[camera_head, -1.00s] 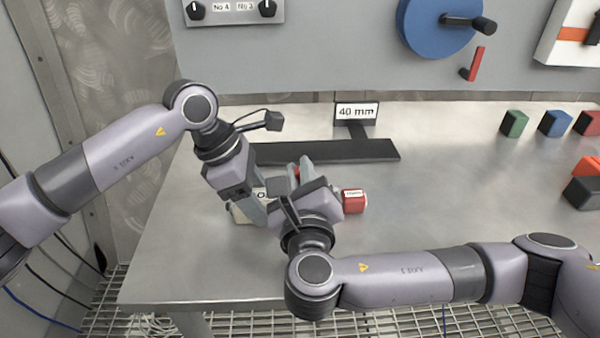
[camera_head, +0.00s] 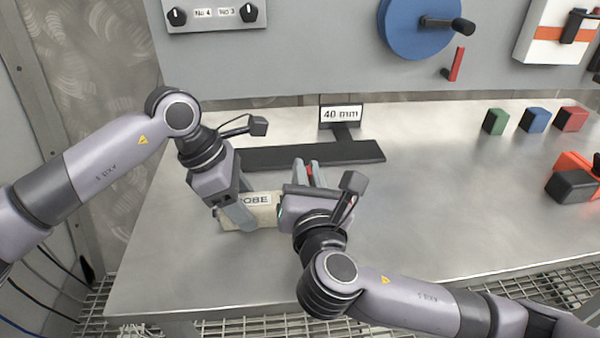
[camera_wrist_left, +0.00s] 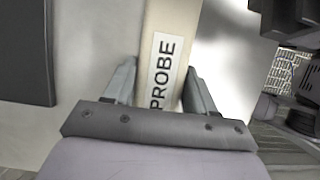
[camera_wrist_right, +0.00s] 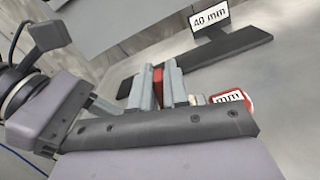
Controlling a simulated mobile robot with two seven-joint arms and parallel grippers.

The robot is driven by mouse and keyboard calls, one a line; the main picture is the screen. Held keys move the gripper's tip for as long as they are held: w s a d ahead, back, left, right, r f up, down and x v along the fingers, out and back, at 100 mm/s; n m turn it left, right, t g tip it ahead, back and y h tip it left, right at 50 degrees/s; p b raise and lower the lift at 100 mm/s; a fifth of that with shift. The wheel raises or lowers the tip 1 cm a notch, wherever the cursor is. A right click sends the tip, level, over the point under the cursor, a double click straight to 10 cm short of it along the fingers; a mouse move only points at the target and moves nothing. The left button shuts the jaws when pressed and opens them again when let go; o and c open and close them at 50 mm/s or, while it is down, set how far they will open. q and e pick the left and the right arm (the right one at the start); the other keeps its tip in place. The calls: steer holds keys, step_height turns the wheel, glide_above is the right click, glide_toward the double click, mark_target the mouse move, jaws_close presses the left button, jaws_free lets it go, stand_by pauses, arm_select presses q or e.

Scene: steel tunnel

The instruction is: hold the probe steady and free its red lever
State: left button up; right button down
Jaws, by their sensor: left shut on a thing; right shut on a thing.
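The probe (camera_head: 266,214) is a beige block with a "PROBE" label, lying on the steel bench; it also shows in the left wrist view (camera_wrist_left: 176,18). My left gripper (camera_head: 243,214) is shut across its body, one finger on each side. My right gripper (camera_head: 308,170) is shut on the red lever (camera_head: 309,173), which shows as a narrow red strip between its fingers, also in the right wrist view (camera_wrist_right: 157,87). The probe's red end block (camera_wrist_right: 236,101), marked "mm", shows beside those fingers. The right gripper's body hides that end in the head view. The lever's base is hidden.
A dark flat bar (camera_head: 350,153) with a "40 mm" sign (camera_head: 341,114) lies behind the grippers. Green (camera_head: 496,121), blue (camera_head: 534,120) and red (camera_head: 571,119) blocks stand at the back right. An orange and black object (camera_head: 574,180) is at the right. The bench's right middle is clear.

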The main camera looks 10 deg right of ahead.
steer(key=shift+d+f+m, duration=0.15)
steer(key=shift+d+m, duration=0.15)
steer(key=shift+m, duration=0.6)
steer(key=shift+d+f+m, duration=0.15)
steer(key=shift+d+m, duration=0.1)
steer(key=shift+m, duration=0.65)
steer(key=c, duration=1.2)
jaws_free()
steer(key=s, duration=0.7)
steer(key=shift+s, duration=0.3)
arm_select(q)
steer(key=o, duration=1.2)
steer(key=shift+o, duration=0.2)
